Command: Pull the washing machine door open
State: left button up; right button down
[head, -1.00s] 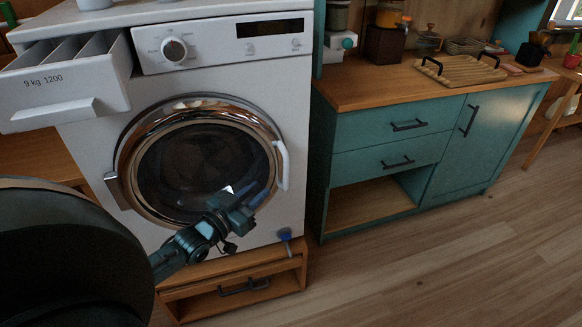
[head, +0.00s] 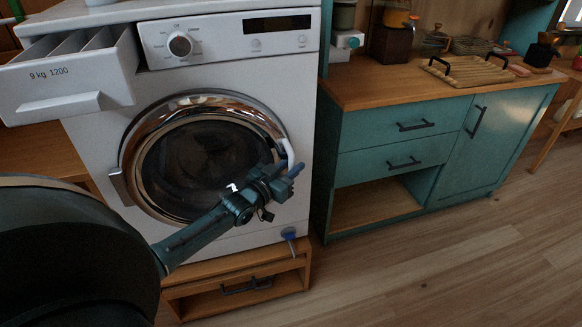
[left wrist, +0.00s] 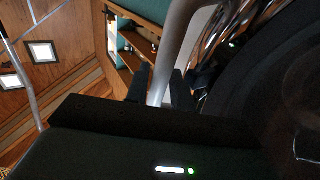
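The white washing machine (head: 300,95) stands at the left with its round door (head: 200,155) shut in a chrome ring. The pale curved door handle (head: 288,150) is on the door's right edge. My left gripper (head: 284,172) is at the handle's lower part. In the left wrist view the handle (left wrist: 177,40) runs down between the two fingers of my left gripper (left wrist: 160,88). The fingers stand apart, one on each side of it; firm contact does not show. My right gripper is not in view.
The machine's detergent drawer (head: 65,85) is pulled out at upper left. A wooden drawer base (head: 290,285) is under the machine. A small blue item (head: 288,234) shows at its lower right. A teal cabinet (head: 385,130) stands to the right; the floor (head: 450,270) before it is clear.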

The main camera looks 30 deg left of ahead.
pick_arm(q)
grip_shut()
dwell(0.3)
